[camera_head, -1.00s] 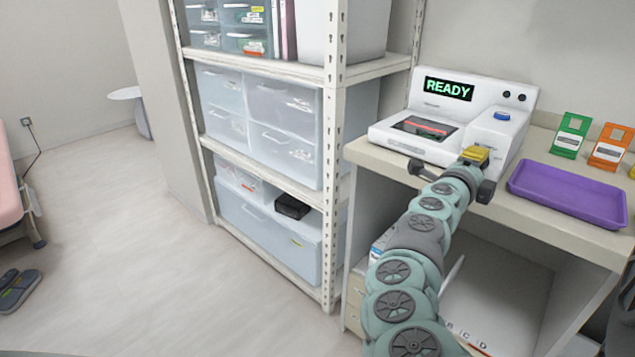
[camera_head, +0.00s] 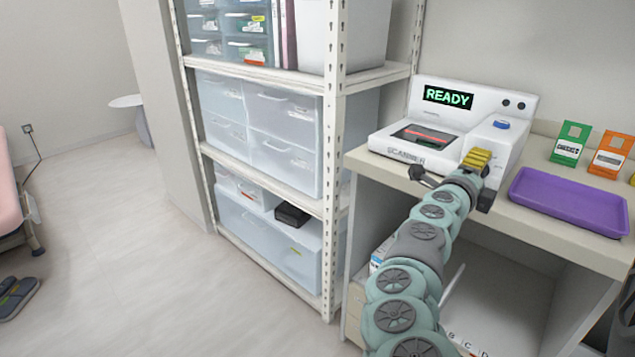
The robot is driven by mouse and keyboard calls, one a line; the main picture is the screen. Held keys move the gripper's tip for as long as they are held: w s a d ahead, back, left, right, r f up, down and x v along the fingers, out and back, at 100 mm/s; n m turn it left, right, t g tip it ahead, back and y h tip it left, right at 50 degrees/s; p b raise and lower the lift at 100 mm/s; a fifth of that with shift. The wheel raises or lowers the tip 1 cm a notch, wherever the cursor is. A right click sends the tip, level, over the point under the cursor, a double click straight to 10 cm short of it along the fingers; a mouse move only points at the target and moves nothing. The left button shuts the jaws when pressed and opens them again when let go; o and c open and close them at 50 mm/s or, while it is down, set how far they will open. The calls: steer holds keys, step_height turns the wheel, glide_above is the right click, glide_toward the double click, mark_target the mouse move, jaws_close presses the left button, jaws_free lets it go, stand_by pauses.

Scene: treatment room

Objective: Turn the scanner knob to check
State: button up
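The white scanner (camera_head: 395,141) stands on the desk at the right, its screen (camera_head: 448,97) reading "READY" in green. A dark slot with a red line (camera_head: 425,135) is in its top.
A purple tray (camera_head: 571,203) lies on the desk right of my gripper. Green (camera_head: 570,144) and orange (camera_head: 611,154) card holders stand behind it. A metal shelf (camera_head: 333,150) with clear drawers stands close on the left. The floor (camera_head: 130,250) further left is open.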

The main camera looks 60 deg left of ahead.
steer(key=shift+s+f, duration=0.1)
steer(key=shift+f, duration=0.05)
steer(key=shift+s, duration=0.1)
steer(key=v, duration=0.7)
steer(key=shift+s, duration=0.4)
stand_by(0.6)
